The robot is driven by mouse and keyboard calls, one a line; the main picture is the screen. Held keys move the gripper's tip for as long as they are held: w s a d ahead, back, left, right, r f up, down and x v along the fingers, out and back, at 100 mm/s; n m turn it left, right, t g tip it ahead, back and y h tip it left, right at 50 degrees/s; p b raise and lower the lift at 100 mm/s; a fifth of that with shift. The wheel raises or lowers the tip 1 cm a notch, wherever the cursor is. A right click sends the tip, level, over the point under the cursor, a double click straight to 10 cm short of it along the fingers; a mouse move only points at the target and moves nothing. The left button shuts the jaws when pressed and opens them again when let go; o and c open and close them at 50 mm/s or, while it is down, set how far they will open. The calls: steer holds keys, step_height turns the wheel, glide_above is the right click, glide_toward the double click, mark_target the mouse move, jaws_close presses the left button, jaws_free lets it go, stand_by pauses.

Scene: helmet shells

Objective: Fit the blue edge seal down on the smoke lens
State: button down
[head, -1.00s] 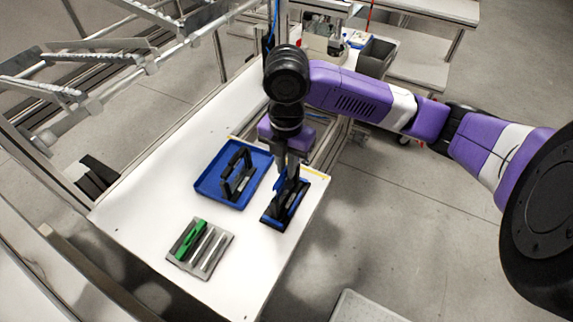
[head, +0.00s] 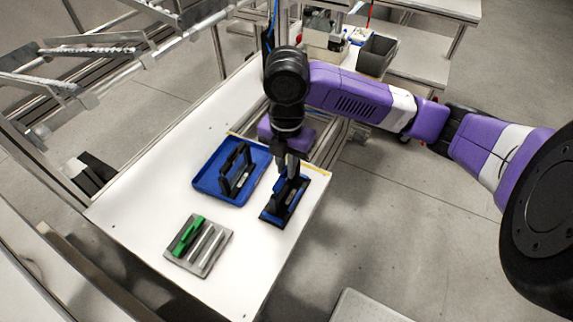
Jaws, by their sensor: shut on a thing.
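My gripper (head: 289,166) points down over the right side of the white table and is shut on the blue edge seal (head: 281,186). Only a small part of the seal shows; the fingers and dark parts hide the rest. The dark smoke lens (head: 288,196) appears to stand in a black and blue holder (head: 270,217) directly below the gripper. The seal is at the top of the lens. I cannot tell whether it is seated or only touching.
A blue tray (head: 208,188) with a black upright part (head: 238,172) stands just left of the holder. A grey rack (head: 217,263) with a green strip (head: 187,236) and pale bars lies nearer the front. White table (head: 140,205) is bare to the left.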

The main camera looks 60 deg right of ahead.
steer(key=shift+f, duration=0.3)
steer(key=c, duration=1.3)
jaws_free()
steer(key=shift+c, duration=0.2)
step_height(320, 180, up, 8)
steer(key=shift+f, duration=0.1)
steer(key=shift+s, duration=0.15)
